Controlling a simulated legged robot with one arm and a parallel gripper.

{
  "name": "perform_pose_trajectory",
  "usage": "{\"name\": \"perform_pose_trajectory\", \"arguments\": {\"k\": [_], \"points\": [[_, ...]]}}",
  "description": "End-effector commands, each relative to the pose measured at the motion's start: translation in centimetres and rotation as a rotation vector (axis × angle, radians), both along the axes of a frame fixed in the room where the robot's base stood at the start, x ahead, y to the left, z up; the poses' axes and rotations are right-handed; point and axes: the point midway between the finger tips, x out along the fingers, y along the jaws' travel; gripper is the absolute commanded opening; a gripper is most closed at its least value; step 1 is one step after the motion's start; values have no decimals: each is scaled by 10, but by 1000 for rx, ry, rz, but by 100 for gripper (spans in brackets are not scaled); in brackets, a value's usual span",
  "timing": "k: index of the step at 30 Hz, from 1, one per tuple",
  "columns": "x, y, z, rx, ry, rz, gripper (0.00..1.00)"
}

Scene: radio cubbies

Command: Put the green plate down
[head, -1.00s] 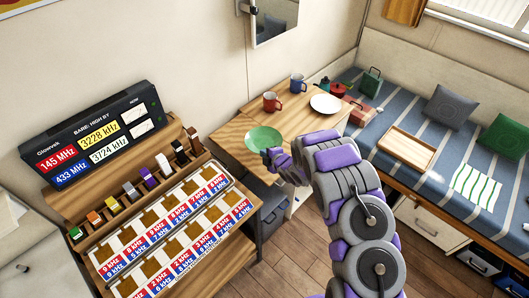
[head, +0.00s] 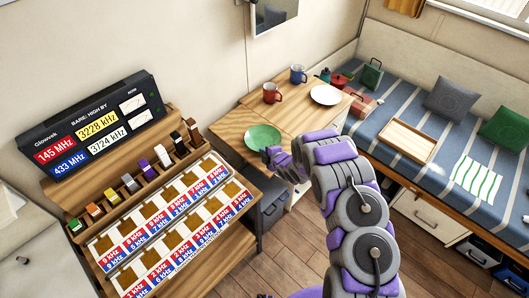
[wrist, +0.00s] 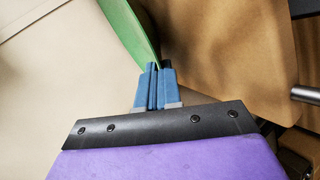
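The green plate (head: 263,138) shows over the near part of the wooden table (head: 236,121) in the head view. My gripper (head: 272,153) is at its near edge. In the wrist view, the blue fingers of my gripper (wrist: 156,68) are close together on the rim of the green plate (wrist: 133,30), which extends up and left from the fingertips. The plate is seen almost edge-on there. I cannot tell whether its underside touches the table.
On the table stand a red mug (head: 270,93), a blue mug (head: 298,74) and a white plate (head: 325,95). The radio shelf (head: 176,219) is at left. The bed (head: 395,101), with a tray (head: 407,141) and pillows, is at right. Bare wood shows left of the green plate.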

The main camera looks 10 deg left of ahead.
Motion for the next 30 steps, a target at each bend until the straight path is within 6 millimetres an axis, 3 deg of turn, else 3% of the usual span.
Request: {"name": "perform_pose_trajectory", "arguments": {"k": [11, 12, 20, 30], "points": [[0, 0, -7, 1, -1, 0, 0], [0, 0, -6, 1, -1, 1, 8], [0, 0, -6, 1, 0, 1, 33], [-1, -1, -8, -1, 3, 0, 34]]}}
